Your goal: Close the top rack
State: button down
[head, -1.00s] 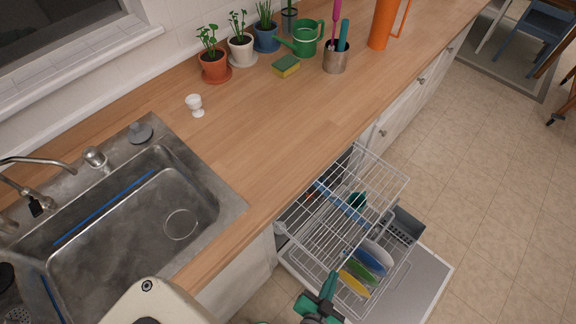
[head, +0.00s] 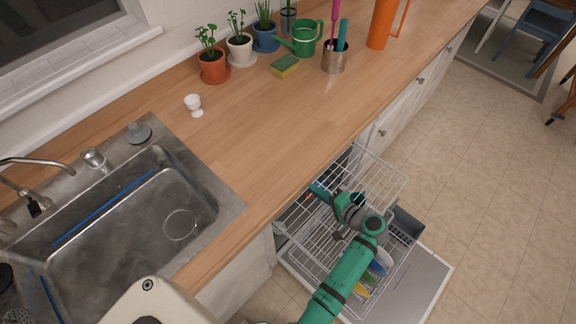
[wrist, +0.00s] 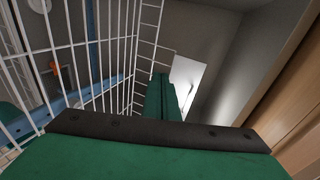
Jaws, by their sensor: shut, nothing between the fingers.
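The top rack (head: 388,176) is a white wire basket pulled out of the dishwasher under the counter in the head view. My gripper (head: 319,189) is over its inner side, near the counter edge, with my green arm lying across the rack. In the wrist view my green fingers (wrist: 163,98) are together and empty, pointing into the dark dishwasher interior. The rack's white wires (wrist: 100,45) stand just left of the fingers. Whether the fingers touch the rack cannot be told. My arm hides part of the rack.
The dishwasher door (head: 425,280) lies open below, with a lower rack holding plates (head: 381,262) and a grey basket (head: 403,228). The wooden counter (head: 290,130) runs above, and its edge is close on the right in the wrist view (wrist: 290,95). Floor to the right is clear.

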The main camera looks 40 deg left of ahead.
jog(key=w+a+g+y, duration=0.1)
jog(key=w+a, duration=0.1)
jog(key=a, duration=1.2)
jog(key=shift+w+a, duration=0.25)
jog(key=shift+w, duration=0.15)
